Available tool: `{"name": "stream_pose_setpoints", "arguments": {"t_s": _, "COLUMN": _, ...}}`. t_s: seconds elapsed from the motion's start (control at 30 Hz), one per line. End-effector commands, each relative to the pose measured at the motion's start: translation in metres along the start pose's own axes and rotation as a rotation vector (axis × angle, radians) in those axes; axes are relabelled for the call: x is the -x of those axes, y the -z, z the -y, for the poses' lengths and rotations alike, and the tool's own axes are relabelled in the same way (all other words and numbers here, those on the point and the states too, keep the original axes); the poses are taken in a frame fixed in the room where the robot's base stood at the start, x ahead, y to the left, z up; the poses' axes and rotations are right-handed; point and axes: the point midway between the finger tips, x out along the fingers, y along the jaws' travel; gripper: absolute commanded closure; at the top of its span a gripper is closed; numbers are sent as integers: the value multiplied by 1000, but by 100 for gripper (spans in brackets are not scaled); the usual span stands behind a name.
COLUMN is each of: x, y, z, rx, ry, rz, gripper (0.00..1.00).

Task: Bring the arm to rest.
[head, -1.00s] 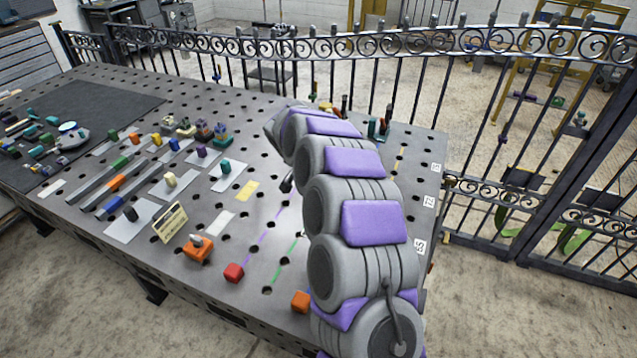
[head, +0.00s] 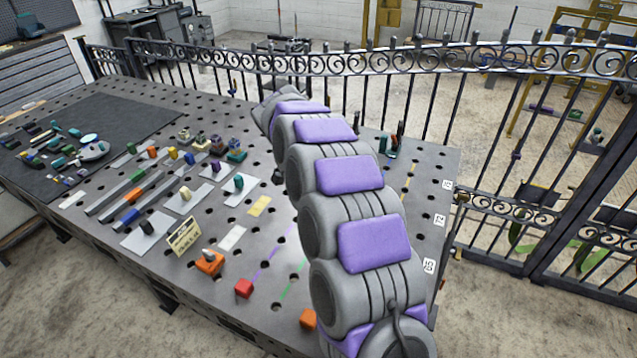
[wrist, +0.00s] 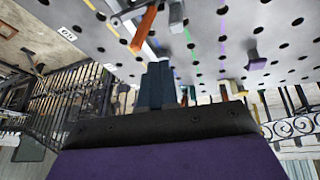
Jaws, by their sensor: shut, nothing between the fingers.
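My arm (head: 345,175), grey with purple pads, reaches from the bottom right up over the perforated table (head: 330,265) in the head view. Its far end is above the table's back edge, and the gripper's fingers are hidden there. In the wrist view my gripper (wrist: 157,82) shows as two dark blue-grey fingers, shut together and empty. The table's surface appears at the top of that view, apart from the fingers.
A red block (head: 243,287), an orange block with a peg (head: 210,262) and another orange block (head: 308,318) sit near the table's front. A black iron fence (head: 470,60) runs behind and right of the table. Several small parts lie on a dark mat (head: 110,118).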

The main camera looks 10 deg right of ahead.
Motion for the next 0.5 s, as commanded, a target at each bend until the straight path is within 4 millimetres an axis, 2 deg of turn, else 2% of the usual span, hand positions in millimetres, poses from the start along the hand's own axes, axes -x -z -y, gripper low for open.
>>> {"name": "stream_pose_setpoints", "arguments": {"t_s": 0.1, "x": 10, "y": -7, "z": 6, "rx": 7, "ry": -7, "rz": -7, "gripper": 100}}
{"name": "stream_pose_setpoints", "arguments": {"t_s": 0.23, "x": 13, "y": -11, "z": 10, "rx": 9, "ry": -10, "rz": -11, "gripper": 100}}
{"name": "stream_pose_setpoints", "arguments": {"t_s": 0.5, "x": 8, "y": -1, "z": 0, "rx": 3, "ry": 0, "rz": -1, "gripper": 100}}
